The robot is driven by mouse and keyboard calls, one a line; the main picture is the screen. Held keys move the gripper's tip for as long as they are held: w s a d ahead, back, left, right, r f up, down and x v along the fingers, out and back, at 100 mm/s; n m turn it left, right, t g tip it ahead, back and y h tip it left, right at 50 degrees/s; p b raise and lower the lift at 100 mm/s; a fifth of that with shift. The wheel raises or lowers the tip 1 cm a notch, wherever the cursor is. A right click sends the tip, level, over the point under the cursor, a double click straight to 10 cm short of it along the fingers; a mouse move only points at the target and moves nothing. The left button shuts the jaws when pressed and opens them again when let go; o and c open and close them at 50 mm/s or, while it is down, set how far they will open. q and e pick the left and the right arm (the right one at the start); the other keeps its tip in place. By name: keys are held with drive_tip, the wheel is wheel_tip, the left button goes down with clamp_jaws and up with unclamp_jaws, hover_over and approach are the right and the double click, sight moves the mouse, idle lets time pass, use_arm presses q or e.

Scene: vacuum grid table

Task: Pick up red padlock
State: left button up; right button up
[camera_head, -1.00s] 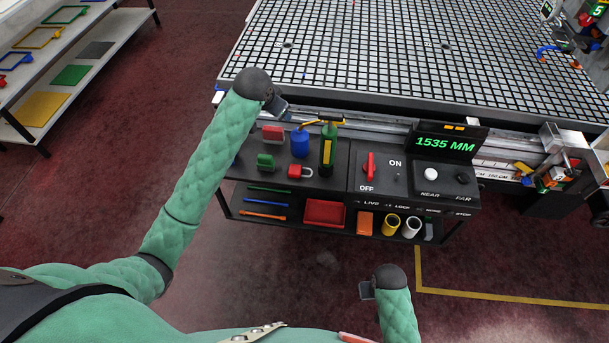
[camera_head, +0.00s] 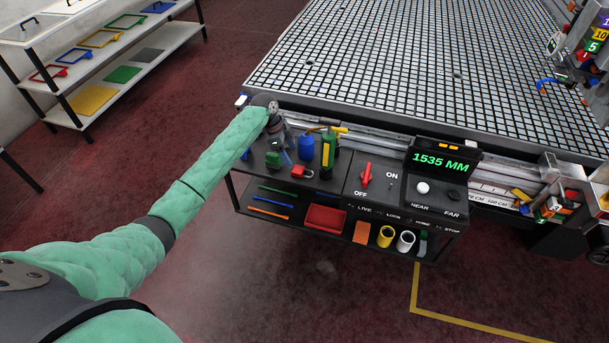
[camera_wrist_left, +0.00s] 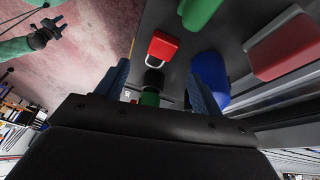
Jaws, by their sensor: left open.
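The red padlock (camera_head: 302,172) lies on the black top of the control cart, with its metal shackle showing. In the left wrist view the red padlock (camera_wrist_left: 163,45) is ahead of the jaws, near the middle and apart from both fingers. My left gripper (camera_head: 284,148) is over the cart's left part, behind and left of the red padlock, open with nothing held. Its two blue fingers also show spread in the left wrist view (camera_wrist_left: 163,66). My right gripper (camera_wrist_left: 50,28) shows small at the left wrist view's upper left; its jaw state is unclear.
A red block (camera_wrist_left: 285,45) shows in the left wrist view. The red switch (camera_head: 366,174) is to the right.

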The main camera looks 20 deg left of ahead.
sight(299, 169)
use_arm(q)
drive_tip(key=shift+d+f+m, duration=0.3)
drive_tip(key=shift+f+m, duration=0.1)
drive_tip(key=shift+m, duration=0.7)
drive_tip(key=shift+p+x, duration=0.6)
drive_tip(key=shift+x, duration=0.35)
drive_tip(key=p+x, duration=0.3)
drive_tip(key=x, duration=0.1)
drive_tip(key=shift+w+f, duration=0.1)
drive_tip(key=shift+w, duration=0.05)
drive_tip(key=shift+d+f, duration=0.1)
drive_tip(key=shift+f, duration=0.3)
drive_tip(key=c, duration=1.2)
use_arm(e)
drive_tip(key=s+d+f, duration=0.2)
drive_tip(key=s+f, duration=0.2)
drive_tip(key=s, duration=0.3)
drive_tip(key=shift+d, duration=0.3)
use_arm(q)
drive_tip(key=shift+o, duration=0.2)
drive_tip(key=shift+r, duration=0.1)
